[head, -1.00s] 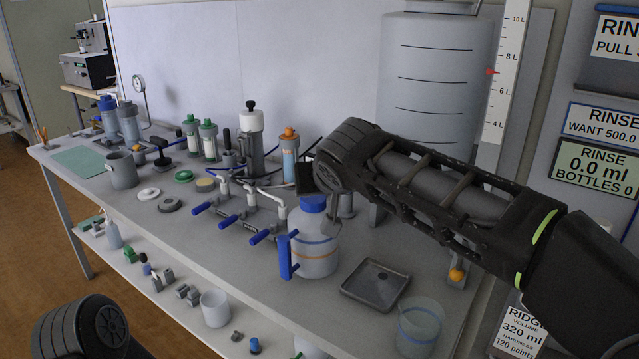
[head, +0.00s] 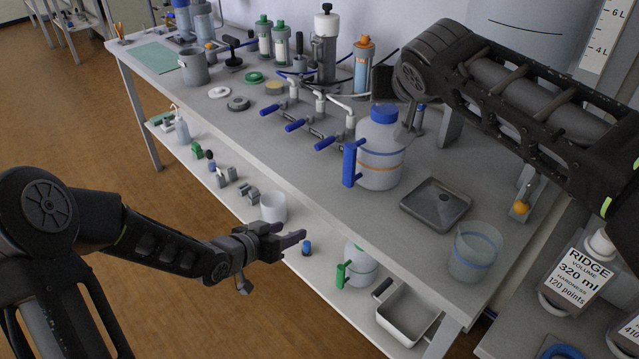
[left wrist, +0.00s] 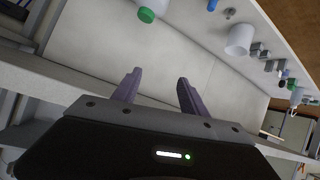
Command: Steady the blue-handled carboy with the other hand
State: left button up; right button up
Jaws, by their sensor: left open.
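The blue-handled carboy (head: 381,158) stands upright on the bench top, with a blue cap and its blue handle (head: 350,163) on the left side. My left gripper (head: 296,243) is open and empty, in front of the bench and lower left of the carboy, clear of it. Its two fingers also show apart in the left wrist view (left wrist: 158,92), with nothing between them. My right arm comes in from the right and ends behind the carboy's upper right; its gripper is mostly hidden, and I cannot tell whether it touches the carboy.
A square grey tray (head: 436,204) and a clear beaker (head: 474,252) stand right of the carboy. Blue-handled valves (head: 318,125) are to its left. The lower shelf holds a white tub (head: 273,207), a green-handled bottle (head: 361,264) and a metal pan (head: 409,314). The bench's front edge (head: 300,201) lies between levels.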

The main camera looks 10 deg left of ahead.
pick_arm(q)
notch_tip(320, 180, up, 10)
jog(key=w+m+t+h, duration=0.2)
jog(key=w+m, duration=0.1)
jog(key=m+t+h, duration=0.1)
jog(key=m+h, duration=0.1)
jog(key=h, duration=0.2)
send_near(346, 170)
jog(key=x, duration=0.3)
jog(key=shift+s+a+r, duration=0.1)
jog(key=shift+s, duration=0.05)
jog(key=shift+x, duration=3.9)
grip_shut()
